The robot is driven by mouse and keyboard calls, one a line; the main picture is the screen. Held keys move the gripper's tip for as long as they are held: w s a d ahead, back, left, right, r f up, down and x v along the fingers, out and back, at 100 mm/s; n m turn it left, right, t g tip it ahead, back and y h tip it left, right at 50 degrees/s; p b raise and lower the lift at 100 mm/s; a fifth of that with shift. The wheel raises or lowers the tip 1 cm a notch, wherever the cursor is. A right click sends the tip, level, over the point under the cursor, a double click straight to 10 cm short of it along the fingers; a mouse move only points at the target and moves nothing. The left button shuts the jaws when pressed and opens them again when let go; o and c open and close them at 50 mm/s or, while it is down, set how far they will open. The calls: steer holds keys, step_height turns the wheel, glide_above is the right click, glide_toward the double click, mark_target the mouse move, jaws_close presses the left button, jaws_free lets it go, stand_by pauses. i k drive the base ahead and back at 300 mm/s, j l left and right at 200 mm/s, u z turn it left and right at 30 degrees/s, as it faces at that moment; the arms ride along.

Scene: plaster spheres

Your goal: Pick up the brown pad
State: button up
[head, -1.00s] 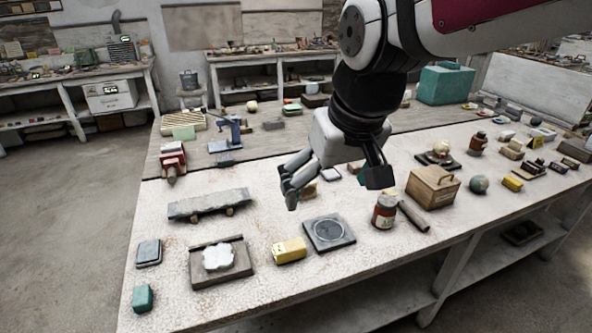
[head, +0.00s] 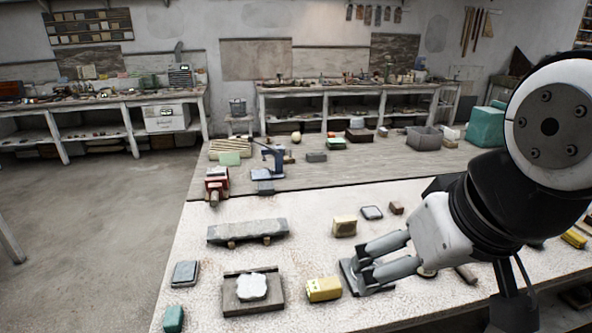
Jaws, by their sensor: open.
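A small brown block (head: 396,208) lies on the white tabletop (head: 330,262), above and behind my gripper; it may be the brown pad, but it is too small to be sure. My gripper (head: 362,263) is open and empty, with its fingers pointing left. I cannot tell whether the fingers touch the plate.
A stone slab (head: 247,231) lies left. White tabletop is clear between slab and yellow box.

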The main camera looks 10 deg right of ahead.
mark_target(396, 206)
steer(key=z, duration=0.7)
